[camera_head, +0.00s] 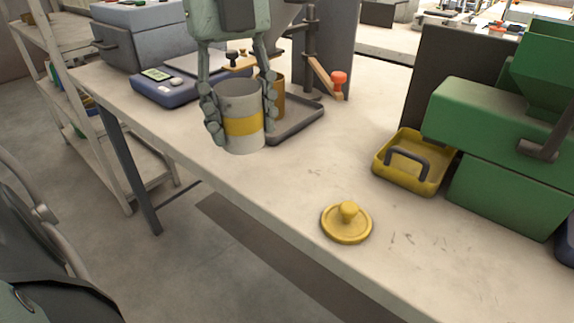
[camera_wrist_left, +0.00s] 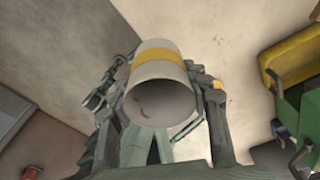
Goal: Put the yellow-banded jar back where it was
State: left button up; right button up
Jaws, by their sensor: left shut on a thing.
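The yellow-banded jar (camera_head: 241,127) is a pale grey, open-topped cylinder with a yellow band, upright at the left part of the bench. My left gripper (camera_head: 243,134) comes down from above and is shut on it, one finger on each side. In the left wrist view the jar (camera_wrist_left: 160,98) sits between the fingers (camera_wrist_left: 160,88), its mouth toward the camera and looking empty. I cannot tell whether its base touches the bench or is slightly above it. My right gripper is not in view.
A dark tray (camera_head: 300,123) with a brown cup (camera_head: 279,104) is just behind the jar. A blue scale (camera_head: 165,88) stands behind left. A round yellow knobbed lid (camera_head: 347,222) lies near the front edge. A yellow bin (camera_head: 385,176) and green machine (camera_head: 505,195) are right. Bench between is clear.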

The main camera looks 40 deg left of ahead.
pick_arm(q)
jog(key=d+f, duration=0.1)
jog(key=w+d+f, duration=0.1)
jog(key=d, duration=0.1)
jog(key=w+d+f, duration=0.1)
jog(key=shift+d, duration=0.2)
jog(key=shift+w+d+f, duration=0.1)
jog(key=shift+w+d, duration=0.1)
jog(key=shift+d, duration=0.05)
notch_tip(320, 180, down, 4)
jog(key=shift+d+r+p, duration=0.1)
jog(key=shift+r+p, duration=0.05)
jog(key=shift+p, duration=0.15)
jog(key=shift+f, duration=0.25)
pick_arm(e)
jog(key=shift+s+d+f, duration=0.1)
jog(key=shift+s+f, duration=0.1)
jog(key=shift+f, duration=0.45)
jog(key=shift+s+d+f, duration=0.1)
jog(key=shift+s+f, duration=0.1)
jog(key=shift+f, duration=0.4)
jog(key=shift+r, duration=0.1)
